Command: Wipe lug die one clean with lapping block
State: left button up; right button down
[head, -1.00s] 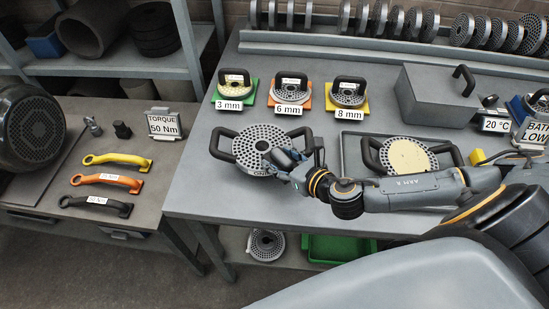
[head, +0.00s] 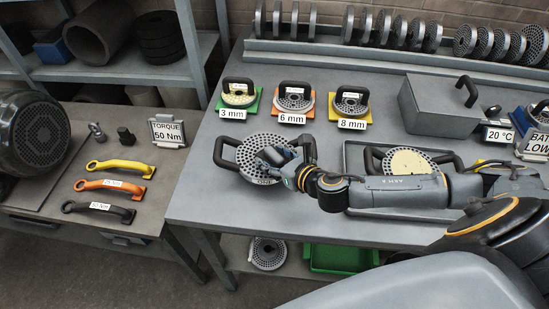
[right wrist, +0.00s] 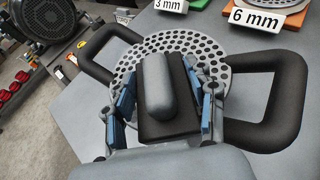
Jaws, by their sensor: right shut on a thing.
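A round perforated grey die with two black loop handles (head: 251,151) lies on the table left of centre; it also fills the right wrist view (right wrist: 150,48). I take it as lug die one. My right gripper (head: 275,160) is over its right part. In the right wrist view the gripper (right wrist: 165,100) is shut on the lapping block (right wrist: 158,80), a dark block with a rounded grey grip, held over the die face. Whether the block touches the face is hard to tell. The block hides the die's near middle. My left gripper is out of view.
A second lug die with a tan-coated face (head: 409,162) sits in a grey tray (head: 352,150) on the right, partly behind my right arm. Smaller dies on green, orange and yellow plates stand behind, labelled 3 mm (head: 232,114), 6 mm and 8 mm. A grey lidded box (head: 437,106) stands back right.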

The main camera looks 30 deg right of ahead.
aim_at(285, 159)
jog(key=shift+d, duration=0.1)
jog(key=shift+s+d, duration=0.2)
jog(key=shift+s, duration=0.95)
jog(key=shift+s+d, duration=0.2)
jog(key=shift+s, duration=0.9)
jog(key=shift+w+d, duration=0.1)
jog(key=shift+w, duration=0.05)
jog(key=shift+w+d, duration=0.35)
jog(key=shift+w, duration=0.25)
jog(key=shift+w+d, duration=0.35)
jog(key=shift+w, duration=0.25)
jog(key=shift+w+a, duration=0.25)
jog(key=shift+w, duration=0.8)
jog(key=shift+w+a, duration=0.25)
jog(key=shift+w, duration=0.75)
